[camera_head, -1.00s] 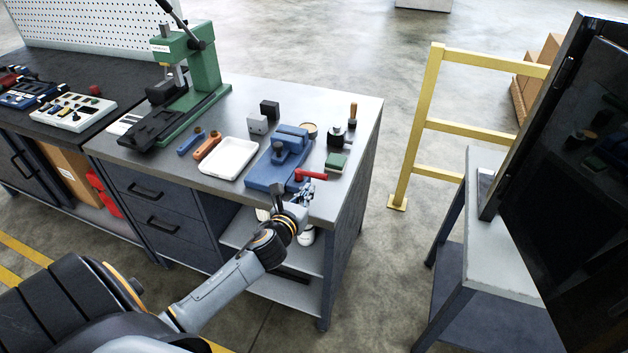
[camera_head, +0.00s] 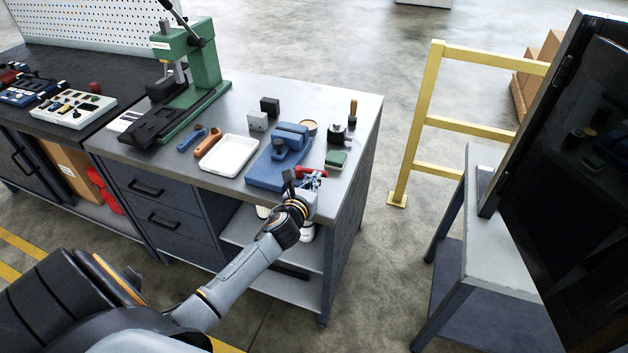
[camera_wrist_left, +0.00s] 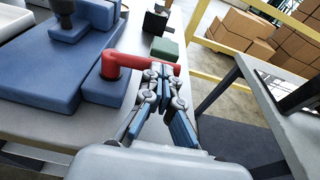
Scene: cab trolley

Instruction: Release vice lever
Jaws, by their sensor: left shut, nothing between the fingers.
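The blue vice (camera_head: 280,158) sits at the front of the grey bench; its blue body also fills the upper left of the left wrist view (camera_wrist_left: 70,65). Its red lever (camera_head: 316,172) sticks out to the right from the vice's front end. In the left wrist view the red lever (camera_wrist_left: 118,60) runs rightwards past my fingertips. My left gripper (camera_head: 308,183) is shut and empty at the bench's front edge. Its fingertips (camera_wrist_left: 160,76) are right by the lever's arm and overlap it in the view; I cannot tell whether they touch. My right gripper is not in view.
A white tray (camera_head: 229,155) lies left of the vice. A green block (camera_head: 337,158) and a dark-based tool (camera_head: 338,134) stand to its right. A green press (camera_head: 195,75) stands further left. A yellow rail (camera_head: 421,120) and another table (camera_head: 485,235) are at the right.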

